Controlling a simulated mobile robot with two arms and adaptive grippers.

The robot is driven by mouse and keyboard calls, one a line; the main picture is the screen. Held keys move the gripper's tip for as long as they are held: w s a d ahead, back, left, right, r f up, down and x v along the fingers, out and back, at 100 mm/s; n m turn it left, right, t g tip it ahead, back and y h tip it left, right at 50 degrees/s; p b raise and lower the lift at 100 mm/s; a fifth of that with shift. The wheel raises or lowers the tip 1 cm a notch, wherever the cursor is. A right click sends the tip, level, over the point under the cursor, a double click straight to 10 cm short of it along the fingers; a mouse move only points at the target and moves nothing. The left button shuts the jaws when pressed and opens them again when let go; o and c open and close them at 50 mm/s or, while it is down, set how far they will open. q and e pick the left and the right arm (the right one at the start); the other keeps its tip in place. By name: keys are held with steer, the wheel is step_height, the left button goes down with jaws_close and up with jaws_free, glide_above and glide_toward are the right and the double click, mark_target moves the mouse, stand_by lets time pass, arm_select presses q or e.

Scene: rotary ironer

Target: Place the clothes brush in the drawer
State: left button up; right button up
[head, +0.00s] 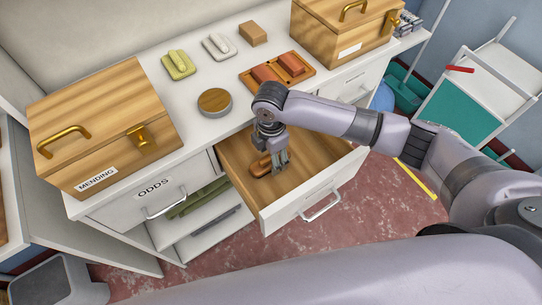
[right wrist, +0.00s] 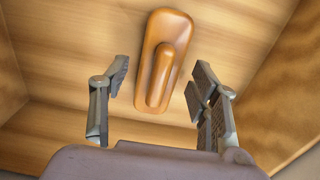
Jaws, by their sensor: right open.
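The clothes brush (head: 259,167), brown wood with a long raised grip, lies on the floor of the open drawer (head: 311,191). In the right wrist view the brush (right wrist: 160,62) lies flat on the drawer's wooden bottom, beyond the fingertips. My right gripper (head: 277,162) reaches down into the drawer beside the brush. In the right wrist view the right gripper (right wrist: 160,85) is open, its fingers apart on either side of the brush's near end, with nothing held. It partly hides the brush in the head view. My left gripper is out of view.
On the white counter (head: 150,90) stand a MENDING box (head: 105,115), a second wooden box (head: 335,38), green (head: 178,64) and white (head: 218,45) brush-like items, a wooden block (head: 253,34), a round disc (head: 214,101) and a tray (head: 259,84) with two reddish blocks. The ODDS drawer (head: 150,195) is closed.

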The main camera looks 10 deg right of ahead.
step_height(320, 180, up, 7)
steer(key=shift+f, duration=0.15)
stand_by(0.4)
